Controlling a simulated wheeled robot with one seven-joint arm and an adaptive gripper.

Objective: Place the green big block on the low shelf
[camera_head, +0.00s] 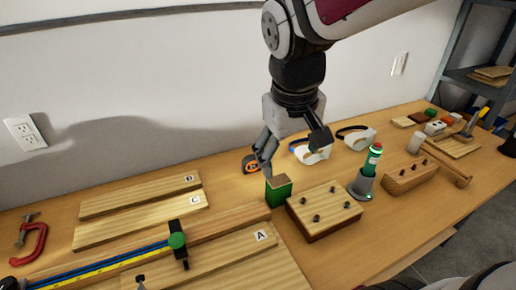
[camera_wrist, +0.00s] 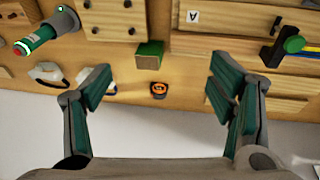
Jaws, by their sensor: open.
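My gripper (camera_head: 294,155) is above and just behind the block, fingers spread and empty. In the wrist view the block (camera_wrist: 150,54) lies beyond the fingertips, between the two open fingers (camera_wrist: 160,80). A grey metal rack (camera_head: 472,82) stands at the far right; its visible shelf holds wooden boards. I cannot tell which level is the low shelf.
The pegged board (camera_head: 325,208) and a green-and-grey tool in a holder (camera_head: 362,183) stand right of the block. An orange-black tape roll (camera_head: 250,163) and white goggles (camera_head: 308,152) lie behind. Boards and a clamp (camera_head: 178,241) fill the left. Floor shows at lower right.

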